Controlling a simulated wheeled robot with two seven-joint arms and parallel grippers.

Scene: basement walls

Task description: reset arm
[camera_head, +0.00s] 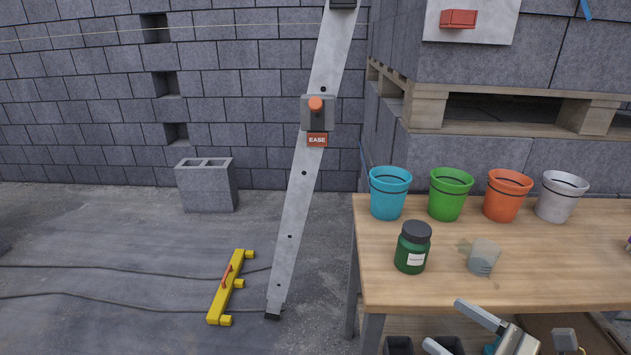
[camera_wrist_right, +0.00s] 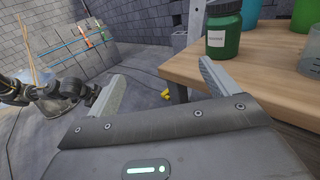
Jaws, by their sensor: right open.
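My right gripper (camera_head: 443,323) is in front of the near edge of the wooden table (camera_head: 540,270), low in the head view. Its two fingers are apart with nothing between them. In the right wrist view the open fingers (camera_wrist_right: 162,70) point toward the table's corner, and a green jar with a dark lid stands beyond the right finger. My left gripper does not show in the head view. A dark jointed part shows at the left of the right wrist view; I cannot tell what it is.
On the table stand a green jar (camera_head: 411,252), a small clear cup (camera_head: 483,257) and blue (camera_head: 389,195), green (camera_head: 450,196), orange (camera_head: 507,197) and grey (camera_head: 561,198) buckets. A slanted metal post (camera_head: 303,190), yellow bar (camera_head: 225,288) and concrete block (camera_head: 207,190) are left of it.

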